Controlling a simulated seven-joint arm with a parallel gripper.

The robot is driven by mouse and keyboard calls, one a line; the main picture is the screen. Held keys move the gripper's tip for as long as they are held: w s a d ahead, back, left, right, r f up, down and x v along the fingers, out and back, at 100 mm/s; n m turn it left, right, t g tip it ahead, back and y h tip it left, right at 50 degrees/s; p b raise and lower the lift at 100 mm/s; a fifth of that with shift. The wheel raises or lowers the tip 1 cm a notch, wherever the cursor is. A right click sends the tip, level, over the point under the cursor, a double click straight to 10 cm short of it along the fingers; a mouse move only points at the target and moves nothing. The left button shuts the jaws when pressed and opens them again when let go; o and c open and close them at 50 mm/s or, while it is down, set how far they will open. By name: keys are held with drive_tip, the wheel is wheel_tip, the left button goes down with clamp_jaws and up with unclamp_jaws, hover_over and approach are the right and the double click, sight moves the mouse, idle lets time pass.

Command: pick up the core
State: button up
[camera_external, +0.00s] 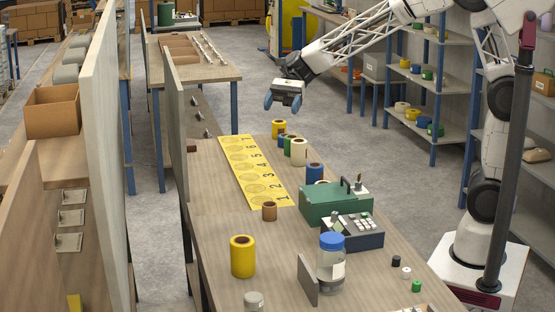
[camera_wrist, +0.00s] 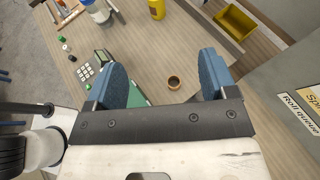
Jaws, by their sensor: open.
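The core (camera_external: 269,211) is a small brown hollow tube standing upright on the wooden table, just below the number 1 end of the yellow strip. In the wrist view the core (camera_wrist: 174,82) shows its open top between my fingers, lower down on the table and apart from them. My gripper (camera_external: 283,104) is high above the table's far part, pointing down, with its blue fingers apart. Its fingers also show in the wrist view (camera_wrist: 163,75) with nothing between them.
A yellow numbered strip (camera_external: 252,170) lies behind the core. A green dispenser (camera_external: 325,205), a keypad box (camera_external: 352,233) and a blue-lidded jar (camera_external: 331,258) stand to the right. A large yellow roll (camera_external: 243,256) stands nearer. Several rolls stand beyond the dispenser. A panel (camera_external: 174,125) borders the left.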

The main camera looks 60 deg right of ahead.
drive_tip(key=w+a, duration=0.1)
approach(270, 210)
drive_tip(key=shift+w+f+m, duration=0.15)
drive_tip(key=shift+w+f, duration=0.15)
drive_tip(key=shift+f, duration=0.25)
drive_tip(key=shift+w+f+m, duration=0.15)
drive_tip(key=shift+w+f, duration=0.15)
drive_tip(key=shift+f, duration=0.25)
drive_tip(key=shift+x, duration=1.35)
drive_tip(key=shift+a, duration=0.15)
drive_tip(key=shift+x, duration=2.5)
drive_tip(key=shift+s, duration=0.15)
drive_tip(key=c, duration=1)
